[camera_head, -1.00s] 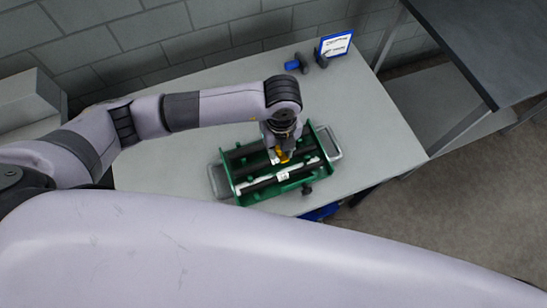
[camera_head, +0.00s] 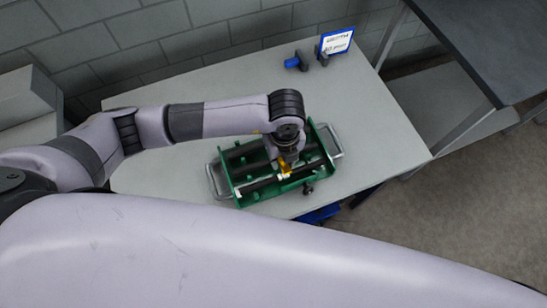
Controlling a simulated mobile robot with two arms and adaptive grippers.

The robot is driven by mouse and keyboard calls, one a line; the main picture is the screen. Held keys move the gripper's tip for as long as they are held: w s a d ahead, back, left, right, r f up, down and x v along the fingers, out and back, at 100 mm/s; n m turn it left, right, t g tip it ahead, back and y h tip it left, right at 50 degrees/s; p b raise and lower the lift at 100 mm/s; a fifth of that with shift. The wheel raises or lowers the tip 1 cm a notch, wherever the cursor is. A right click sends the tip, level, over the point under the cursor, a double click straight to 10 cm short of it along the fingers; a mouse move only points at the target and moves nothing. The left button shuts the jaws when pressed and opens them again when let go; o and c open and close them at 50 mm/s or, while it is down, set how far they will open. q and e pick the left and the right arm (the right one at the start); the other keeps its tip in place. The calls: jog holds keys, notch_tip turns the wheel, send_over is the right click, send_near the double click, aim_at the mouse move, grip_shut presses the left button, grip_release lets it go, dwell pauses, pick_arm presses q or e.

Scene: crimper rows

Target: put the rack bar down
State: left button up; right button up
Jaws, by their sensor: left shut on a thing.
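A green rack (camera_head: 237,198) with metal handles at both ends sits on the grey table, with dark bars running along it. My left gripper (camera_head: 286,168) points down over the middle of the rack, from an arm that comes in from the left. It is shut on a rack bar (camera_head: 262,185), a dark bar lying lengthwise along the rack's near part. The gripper hides part of that bar, and I cannot tell whether the bar rests fully in its seats. My right gripper is not in view.
A blue-framed sign (camera_head: 336,42) and a blue and black tool (camera_head: 298,61) stand at the table's back edge. The table (camera_head: 375,125) is bare to the right of the rack. A dark-topped bench (camera_head: 490,40) stands at the right. A blue object (camera_head: 318,214) shows below the table's front edge.

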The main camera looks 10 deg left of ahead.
aim_at(284, 177)
pick_arm(q)
jog(key=shift+s+d+f+b, duration=0.15)
jog(key=shift+s+f+b, duration=0.1)
jog(key=shift+f+b, duration=0.4)
jog(key=shift+s+d+f+b, duration=0.15)
jog(key=shift+s+f+b, duration=0.15)
jog(key=shift+f, duration=0.65)
jog(key=shift+s+d+f+b, duration=0.2)
jog(key=shift+f+b, duration=0.3)
jog(key=shift+f, duration=0.3)
jog(key=o, duration=0.9)
jog(key=shift+r, duration=0.1)
jog(key=shift+c, duration=0.2)
notch_tip(284, 177, up, 12)
